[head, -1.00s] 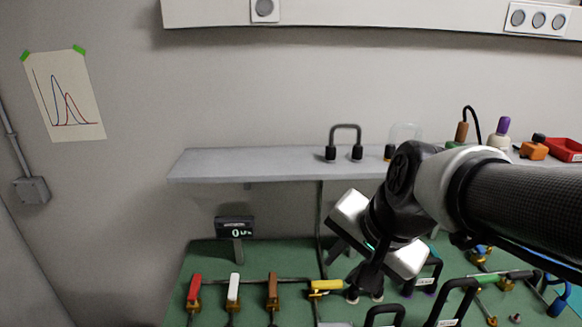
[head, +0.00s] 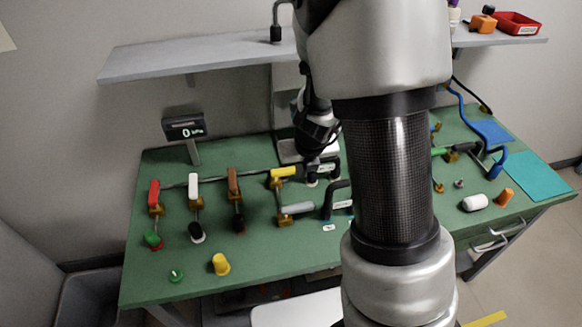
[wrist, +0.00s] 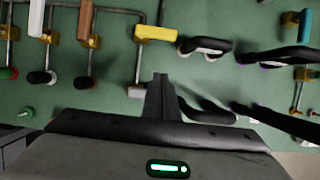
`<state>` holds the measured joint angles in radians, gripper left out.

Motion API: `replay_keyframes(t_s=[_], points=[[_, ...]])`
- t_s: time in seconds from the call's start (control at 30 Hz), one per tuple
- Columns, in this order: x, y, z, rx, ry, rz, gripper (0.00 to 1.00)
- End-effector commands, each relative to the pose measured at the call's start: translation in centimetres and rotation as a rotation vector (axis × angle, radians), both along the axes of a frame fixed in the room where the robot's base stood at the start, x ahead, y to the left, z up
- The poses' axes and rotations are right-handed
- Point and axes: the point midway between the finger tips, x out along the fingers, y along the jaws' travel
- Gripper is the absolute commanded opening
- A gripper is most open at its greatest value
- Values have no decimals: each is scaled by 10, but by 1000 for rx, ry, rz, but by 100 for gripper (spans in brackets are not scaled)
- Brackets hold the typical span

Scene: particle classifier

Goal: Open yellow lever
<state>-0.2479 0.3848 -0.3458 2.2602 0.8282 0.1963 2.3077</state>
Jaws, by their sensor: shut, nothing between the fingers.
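The yellow lever (head: 284,172) is at the right end of a row of levers on the green table. Its handle lies sideways, pointing right from its brass valve. It also shows in the wrist view (wrist: 156,33), top centre, lying horizontally. My gripper (head: 312,179) is just right of the yellow handle's end in the head view. In the wrist view my gripper's fingers (wrist: 160,80) are together and empty, below the handle in the picture. I cannot tell whether the fingertips touch the lever.
Red (head: 154,193), white (head: 194,186) and brown (head: 233,182) levers stand left of the yellow one. A grey-handled lever (head: 298,208) lies in front. Black handles (wrist: 207,45) are to the right. A gauge display (head: 184,129) stands behind, below a grey shelf (head: 190,62).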

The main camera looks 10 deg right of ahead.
Motion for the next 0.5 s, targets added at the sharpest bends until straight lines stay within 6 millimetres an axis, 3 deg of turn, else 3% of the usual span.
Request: replay_keyframes(t_s=[0.27,0.5], points=[[1,0,-2,-1,0,4,0],[12,0,-35,-1,1,4,0]])
